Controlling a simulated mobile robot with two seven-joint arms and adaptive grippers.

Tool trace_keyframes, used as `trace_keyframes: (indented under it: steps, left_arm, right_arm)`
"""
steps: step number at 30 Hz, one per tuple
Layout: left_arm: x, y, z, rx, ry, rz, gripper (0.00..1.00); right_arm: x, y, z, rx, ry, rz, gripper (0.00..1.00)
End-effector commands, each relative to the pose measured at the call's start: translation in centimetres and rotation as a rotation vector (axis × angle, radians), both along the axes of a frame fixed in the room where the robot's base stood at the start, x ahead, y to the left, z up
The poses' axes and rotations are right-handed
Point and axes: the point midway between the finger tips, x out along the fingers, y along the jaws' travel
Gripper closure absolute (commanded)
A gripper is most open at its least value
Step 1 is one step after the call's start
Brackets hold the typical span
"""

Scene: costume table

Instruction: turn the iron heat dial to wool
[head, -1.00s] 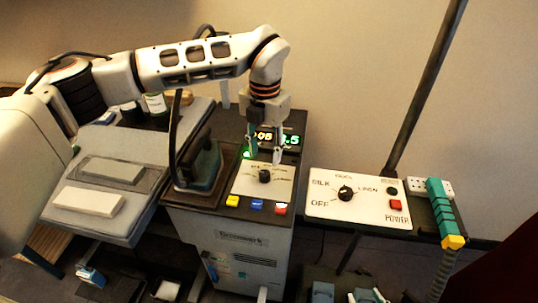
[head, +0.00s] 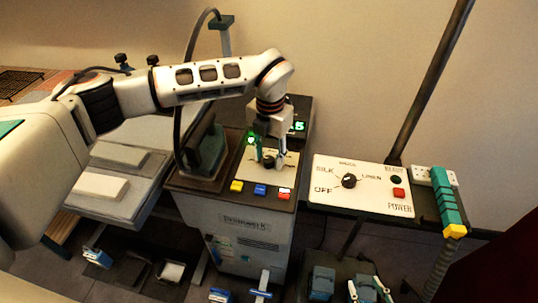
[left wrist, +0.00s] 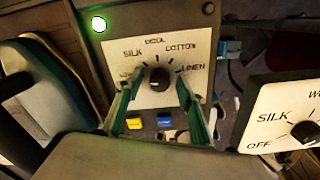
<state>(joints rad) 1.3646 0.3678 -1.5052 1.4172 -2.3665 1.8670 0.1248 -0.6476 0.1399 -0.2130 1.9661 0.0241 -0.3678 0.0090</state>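My left gripper (head: 268,161) is above the white dial panel (head: 284,160) of the grey machine, pointing down. In the left wrist view my left gripper (left wrist: 158,77) has its green fingers apart on either side of the black dial (left wrist: 158,79), with a small gap on each side. A pale mark shows at the dial's top. The panel (left wrist: 196,48) reads SILK, COTTON and LINEN; the top label is blurred. The dark iron (head: 208,150) stands left of the panel. My right gripper is not in view.
Yellow (head: 237,186), blue (head: 260,190) and red (head: 285,194) buttons line the machine's front edge. A teal-and-yellow tool (head: 446,205) lies at the right end beside a power strip. A dark slanted pole (head: 432,80) rises behind the second panel.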

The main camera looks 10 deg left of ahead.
Motion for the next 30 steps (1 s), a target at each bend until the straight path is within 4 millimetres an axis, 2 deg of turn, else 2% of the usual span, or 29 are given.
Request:
trace_keyframes:
  steps: [1, 5, 17, 23, 30]
  left_arm:
    - [0.0, 0.0, 0.01, 0.0, 0.0, 0.0, 0.67]
    - [0.0, 0.0, 0.01, 0.0, 0.0, 0.0, 1.0]
    - [0.03, 0.02, 0.05, 0.0, -0.002, -0.043, 1.0]
    - [0.03, 0.03, 0.15, 0.002, -0.002, -0.154, 1.0]
    - [0.02, 0.01, 0.18, 0.002, -0.002, -0.365, 1.0]
  right_arm:
    - [0.02, -0.01, 0.03, 0.0, -0.001, 0.0, 0.6]
    - [0.01, -0.02, 0.01, 0.0, 0.0, 0.0, 0.6]
    - [-0.14, -0.07, -0.2, -0.002, 0.006, -0.001, 0.6]
    - [-0.17, -0.08, 0.03, -0.002, 0.007, -0.001, 0.6]
    - [-0.12, -0.08, 0.51, -0.002, 0.005, 0.0, 0.6]
